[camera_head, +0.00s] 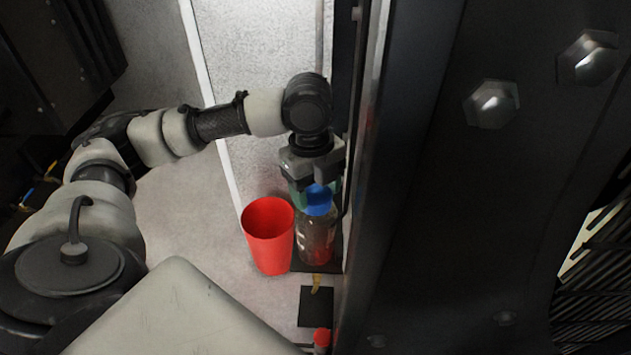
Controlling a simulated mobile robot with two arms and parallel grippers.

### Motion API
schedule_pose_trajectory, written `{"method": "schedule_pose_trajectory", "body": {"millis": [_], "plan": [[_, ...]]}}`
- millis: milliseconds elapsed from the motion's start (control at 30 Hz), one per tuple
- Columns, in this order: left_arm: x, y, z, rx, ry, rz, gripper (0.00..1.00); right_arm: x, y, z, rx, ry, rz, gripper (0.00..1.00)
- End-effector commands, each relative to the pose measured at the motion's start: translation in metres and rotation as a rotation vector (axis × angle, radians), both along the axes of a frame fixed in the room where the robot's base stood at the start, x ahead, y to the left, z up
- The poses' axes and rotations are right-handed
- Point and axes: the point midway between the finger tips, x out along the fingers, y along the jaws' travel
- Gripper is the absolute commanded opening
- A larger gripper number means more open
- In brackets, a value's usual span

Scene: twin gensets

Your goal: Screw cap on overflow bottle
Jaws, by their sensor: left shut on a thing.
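The overflow bottle (314,240) is clear with a blue cap (318,200) at its top. It stands on a dark ledge beside the black machine frame. My left gripper (312,182) comes down from behind and is at the blue cap, shut on it. A teal-green part shows behind the cap, between the gripper and the bottle. Whether the cap is seated on the thread cannot be told from here. My right gripper does not show.
A red cup (269,238) stands close to the left of the bottle. A dark pad (317,306) and a small red-capped item (322,340) lie in front. The black frame (400,190) with large bolts blocks the right side. Grey floor is clear on the left.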

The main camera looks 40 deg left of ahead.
Motion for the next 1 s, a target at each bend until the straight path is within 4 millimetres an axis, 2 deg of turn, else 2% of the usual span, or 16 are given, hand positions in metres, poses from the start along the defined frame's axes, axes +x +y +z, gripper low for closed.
{"method": "schedule_pose_trajectory", "body": {"millis": [233, 567, 833, 867, 1000], "plan": [[0.0003, -0.0001, 0.0000, 0.000, -0.001, -0.026, 0.37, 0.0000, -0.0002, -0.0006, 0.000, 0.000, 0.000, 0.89], [0.0007, -0.0005, 0.0002, -0.001, -0.001, -0.376, 0.37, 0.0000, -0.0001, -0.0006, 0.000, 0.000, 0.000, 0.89], [0.0007, -0.0002, 0.0004, 0.000, -0.001, -0.399, 0.37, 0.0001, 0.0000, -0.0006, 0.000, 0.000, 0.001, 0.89], [0.0007, -0.0002, 0.0004, 0.000, -0.001, -0.399, 0.63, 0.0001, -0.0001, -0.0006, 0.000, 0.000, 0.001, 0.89], [0.0007, -0.0002, 0.0003, 0.000, -0.001, -0.398, 0.85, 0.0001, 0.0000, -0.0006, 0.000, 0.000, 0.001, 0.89]]}}
